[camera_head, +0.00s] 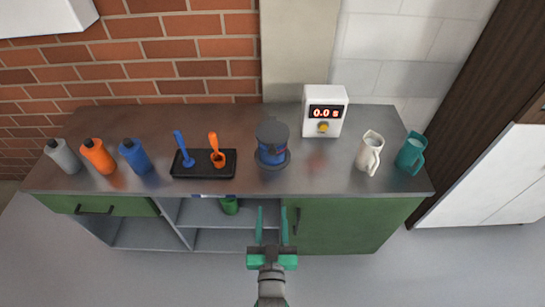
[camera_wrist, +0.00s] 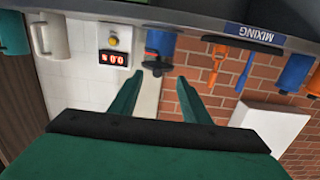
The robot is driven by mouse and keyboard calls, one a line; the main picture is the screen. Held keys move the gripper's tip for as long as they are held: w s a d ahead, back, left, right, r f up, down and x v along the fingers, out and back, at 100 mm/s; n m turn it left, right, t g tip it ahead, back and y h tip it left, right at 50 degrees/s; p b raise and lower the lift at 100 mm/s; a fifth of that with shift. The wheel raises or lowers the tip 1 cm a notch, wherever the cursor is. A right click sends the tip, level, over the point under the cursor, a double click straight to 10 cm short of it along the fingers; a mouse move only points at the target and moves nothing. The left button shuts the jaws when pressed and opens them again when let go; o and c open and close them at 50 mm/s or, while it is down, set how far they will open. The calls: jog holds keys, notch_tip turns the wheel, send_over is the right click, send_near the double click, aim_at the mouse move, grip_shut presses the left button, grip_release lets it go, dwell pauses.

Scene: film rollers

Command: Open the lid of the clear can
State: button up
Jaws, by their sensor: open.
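A dark-lidded can (camera_head: 272,143) with a blue body stands upright on the counter, left of the timer. It is the only lidded can I make out, and its body does not look plainly clear. Its lid appears to be on. In the wrist view, which is upside down, the can (camera_wrist: 160,42) lies beyond my fingertips. My gripper (camera_head: 272,212) has green fingers, spread apart and empty. It is in front of the counter's front edge, short of the can. In the wrist view, my gripper's fingers (camera_wrist: 158,80) point toward the can without touching it.
The counter (camera_head: 320,180) holds several bottles (camera_head: 98,155) and a black tray (camera_head: 205,171) with blue and orange tools on the left. A white timer (camera_head: 324,112) stands at the back. White (camera_head: 369,153) and teal (camera_head: 411,153) pitchers stand right. A green container (camera_head: 230,205) sits on the shelf below.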

send_near(273, 152)
jog(key=shift+t, duration=0.3)
jog(key=w, duration=0.8)
jog(key=shift+f, duration=0.25)
grip_shut()
